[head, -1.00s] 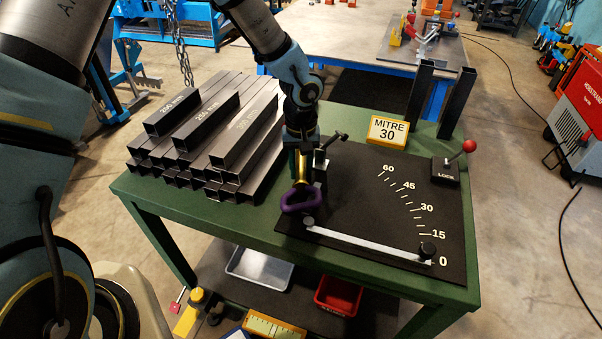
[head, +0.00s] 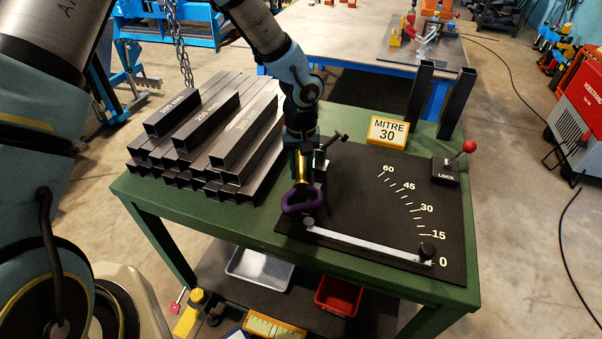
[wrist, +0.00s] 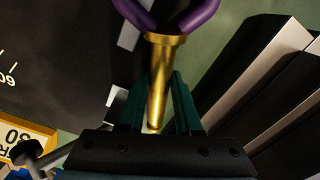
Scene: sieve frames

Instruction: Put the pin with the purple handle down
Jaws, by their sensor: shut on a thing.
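The pin with the purple handle shows in the head view as a purple loop (head: 301,199) with a short brass shank above it. In the wrist view the brass shank (wrist: 162,75) lies between the green fingers, with part of the purple loop at the top edge. My gripper (head: 300,172) is shut on the pin's brass shank. It hangs over the left edge of the black mitre plate (head: 380,205) on the green bench. I cannot tell whether the pin touches the bench or plate.
Stacked steel tubes (head: 205,140) stand left of my gripper. A pale fence bar (head: 365,243) lies along the plate's front edge. A yellow MITRE 30 sign (head: 388,130) and a red-knobbed lock lever (head: 469,147) stand behind. A strip of green bench (head: 250,225) in front is bare.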

